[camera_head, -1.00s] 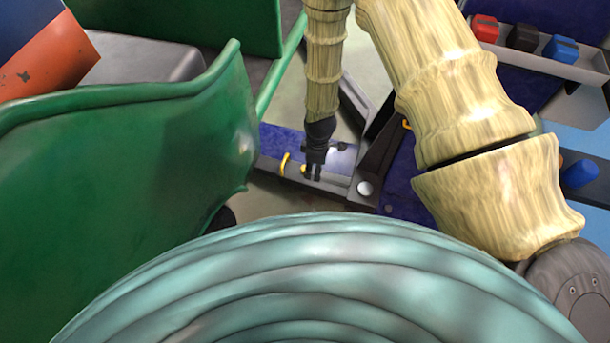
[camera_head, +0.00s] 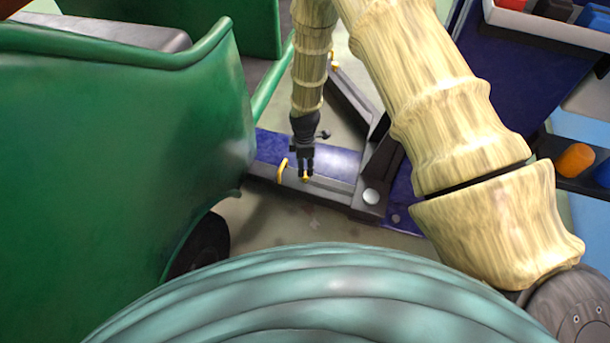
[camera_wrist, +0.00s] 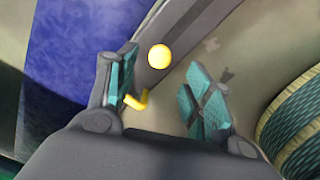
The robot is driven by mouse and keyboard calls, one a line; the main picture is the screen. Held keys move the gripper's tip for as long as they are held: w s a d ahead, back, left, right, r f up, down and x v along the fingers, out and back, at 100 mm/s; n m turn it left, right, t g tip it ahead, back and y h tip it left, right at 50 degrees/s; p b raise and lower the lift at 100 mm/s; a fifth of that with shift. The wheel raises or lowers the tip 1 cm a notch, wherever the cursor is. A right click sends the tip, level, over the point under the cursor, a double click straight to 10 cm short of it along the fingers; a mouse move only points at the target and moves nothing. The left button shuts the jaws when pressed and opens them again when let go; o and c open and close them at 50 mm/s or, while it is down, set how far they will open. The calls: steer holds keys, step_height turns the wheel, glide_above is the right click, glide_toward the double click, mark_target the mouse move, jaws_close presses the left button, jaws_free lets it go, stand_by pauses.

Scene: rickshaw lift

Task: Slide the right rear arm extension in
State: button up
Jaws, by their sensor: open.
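The lift arm (camera_head: 335,192) is a dark grey beam running from beside the green rickshaw (camera_head: 120,150) to a joint with a round silver cap (camera_head: 371,196). It carries a yellow bent handle (camera_head: 282,170) and a small yellow knob (camera_head: 306,178). My gripper (camera_head: 305,171) points down over the knob. In the wrist view, my gripper (camera_wrist: 166,82) is open. The round knob (camera_wrist: 159,57) shows between and just beyond its fingertips, with no clear contact. The yellow handle (camera_wrist: 139,102) lies beside the left finger, partly hidden by it.
The rickshaw's dark wheel (camera_head: 203,245) is close to the left of the beam. Another dark lift arm (camera_head: 350,95) extends behind. A tray of coloured items (camera_head: 545,25) and an orange cylinder (camera_head: 574,160) are at right. Bare floor (camera_head: 290,220) lies in front of the beam.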

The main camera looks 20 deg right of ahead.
steer(key=shift+f+b, duration=1)
steer(key=shift+f, duration=2.15)
jaws_close()
steer(key=shift+d, duration=0.1)
